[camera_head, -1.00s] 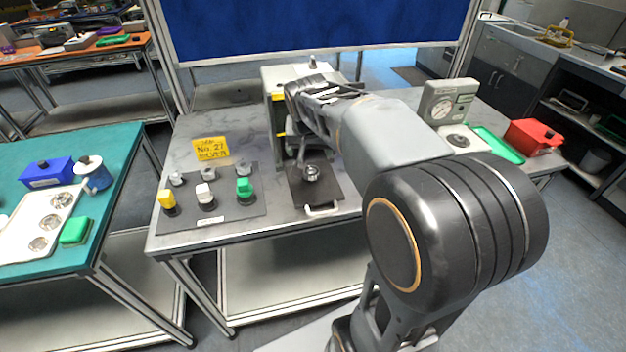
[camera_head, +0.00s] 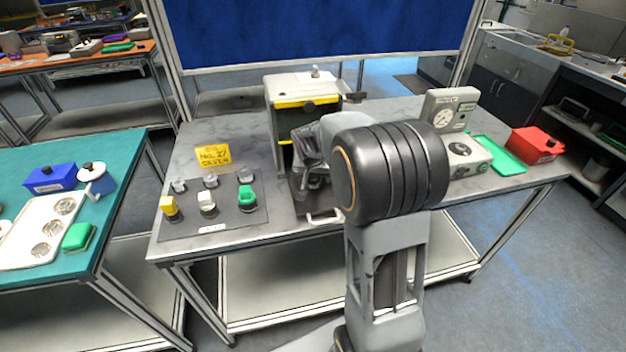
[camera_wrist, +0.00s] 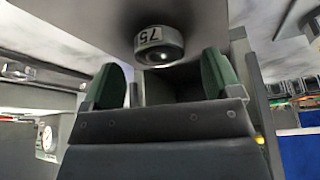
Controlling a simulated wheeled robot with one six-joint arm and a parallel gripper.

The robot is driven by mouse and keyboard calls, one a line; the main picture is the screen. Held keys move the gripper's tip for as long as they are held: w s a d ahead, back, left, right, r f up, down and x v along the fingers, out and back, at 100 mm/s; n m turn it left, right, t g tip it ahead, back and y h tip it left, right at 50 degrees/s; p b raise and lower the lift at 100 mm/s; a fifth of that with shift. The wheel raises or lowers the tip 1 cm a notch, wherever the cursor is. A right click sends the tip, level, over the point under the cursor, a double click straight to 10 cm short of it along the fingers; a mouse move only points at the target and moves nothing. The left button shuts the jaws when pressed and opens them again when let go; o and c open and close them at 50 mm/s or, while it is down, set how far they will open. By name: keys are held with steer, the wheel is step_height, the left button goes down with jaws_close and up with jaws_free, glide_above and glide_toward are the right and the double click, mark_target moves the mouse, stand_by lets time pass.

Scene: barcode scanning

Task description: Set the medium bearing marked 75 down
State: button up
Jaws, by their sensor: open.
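The bearing marked 75 (camera_wrist: 159,47) is a silver ring with a white label, in the wrist view. It sits just beyond and between my gripper's (camera_wrist: 163,77) two green-padded fingers, which stand apart with a gap to it on each side. What it rests on is unclear there. In the head view my gripper (camera_head: 312,175) is low over the black plate with a white handle (camera_head: 322,217), in front of the grey and yellow machine (camera_head: 308,105). My arm hides the bearing and most of the plate in that view.
A dark mat (camera_head: 222,222) with yellow, white and green pieces and metal rings lies left, by a yellow sign (camera_head: 212,158). A dial gauge (camera_head: 447,112), a green tray (camera_head: 497,155) and a red bin (camera_head: 535,145) stand right. Bare table lies along the front right.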

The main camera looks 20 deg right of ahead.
steer(key=shift+x, duration=1.1)
steer(key=shift+c, duration=0.2)
steer(key=c, duration=1.1)
steer(key=shift+r, duration=0.1)
